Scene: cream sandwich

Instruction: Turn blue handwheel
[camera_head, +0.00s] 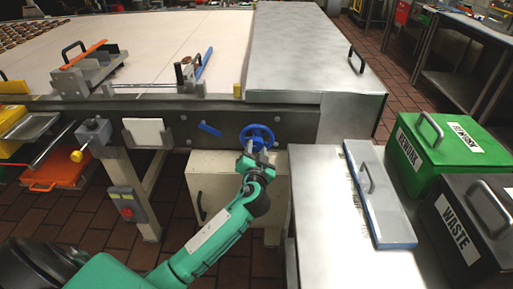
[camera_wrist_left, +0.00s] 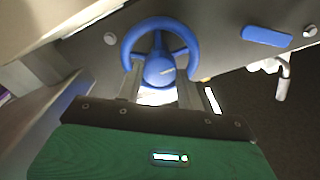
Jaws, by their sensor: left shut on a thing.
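The blue handwheel (camera_head: 257,136) is mounted on the dark side rail of the conveyor, in the middle of the head view. It has a round rim, spokes and a hub. My left gripper (camera_head: 254,156) is at the lower part of the wheel, shut on it. In the left wrist view the handwheel (camera_wrist_left: 160,52) is straight ahead, and the gripper fingers (camera_wrist_left: 160,92) reach its lower part beside the hub. The exact contact of the fingertips is hard to make out. My right gripper is not in view.
A blue lever (camera_head: 209,129) sits on the rail left of the wheel. A cream cabinet (camera_head: 215,180) stands below. A steel counter (camera_head: 340,255) is close on the right, with a green REWORK bin (camera_head: 440,160) and a dark WASTE bin (camera_head: 460,235).

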